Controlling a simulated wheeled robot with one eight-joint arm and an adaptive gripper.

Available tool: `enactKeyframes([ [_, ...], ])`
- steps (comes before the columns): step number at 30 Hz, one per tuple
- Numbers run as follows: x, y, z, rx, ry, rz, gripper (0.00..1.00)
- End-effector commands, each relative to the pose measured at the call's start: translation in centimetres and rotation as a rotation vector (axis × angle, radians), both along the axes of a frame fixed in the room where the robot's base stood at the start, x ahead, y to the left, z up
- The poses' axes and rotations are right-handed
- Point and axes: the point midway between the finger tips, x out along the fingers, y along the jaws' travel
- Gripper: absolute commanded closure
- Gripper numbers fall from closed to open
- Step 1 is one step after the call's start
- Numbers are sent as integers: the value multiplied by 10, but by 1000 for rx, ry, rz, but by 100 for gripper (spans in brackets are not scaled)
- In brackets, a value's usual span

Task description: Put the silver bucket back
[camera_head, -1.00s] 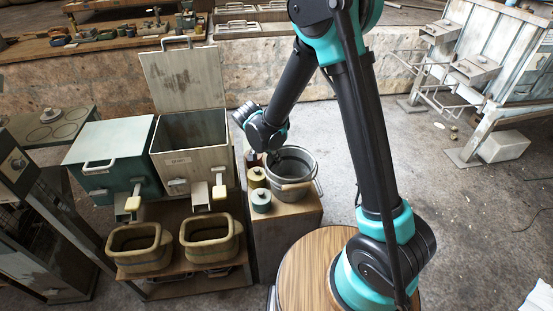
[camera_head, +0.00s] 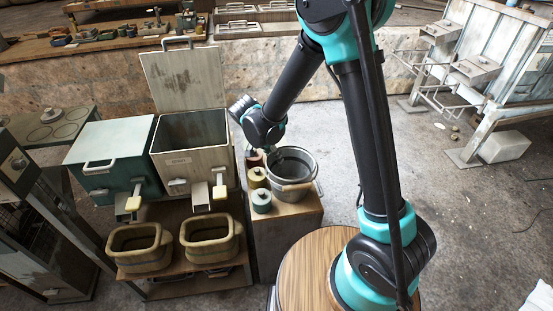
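The silver bucket (camera_head: 285,174) stands upright on a wooden-topped cabinet (camera_head: 294,215), just right of several small canisters. It looks empty, and its wire handle with a wooden grip hangs down the front. My gripper (camera_head: 265,150) is at the end of my arm, just above the bucket's far-left rim and the rearmost canister. My wrist hides most of it, so its fingers cannot be made out. I see nothing held, and cannot tell whether it touches the rim.
Yellow (camera_head: 257,177), green (camera_head: 261,201) and reddish (camera_head: 254,159) canisters crowd the bucket's left side. An open grey bin (camera_head: 190,165) with a raised lid and a closed teal bin (camera_head: 112,160) stand left.

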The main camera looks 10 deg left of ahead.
Motion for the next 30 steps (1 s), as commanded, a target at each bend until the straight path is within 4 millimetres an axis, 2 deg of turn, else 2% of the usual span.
enactKeyframes([
  [6, -12, 15, 43, 0, 0, 2, 74],
  [12, -19, 26, 73, 0, 0, 1, 74],
  [18, -22, 31, 87, 0, 0, 0, 74],
  [23, -23, 30, 89, 1, 1, 0, 74],
  [26, -22, 14, 91, 9, 15, 14, 74],
  [29, -21, -22, 94, 30, 46, 58, 74],
  [30, -23, -41, 95, 43, 60, 84, 74],
])
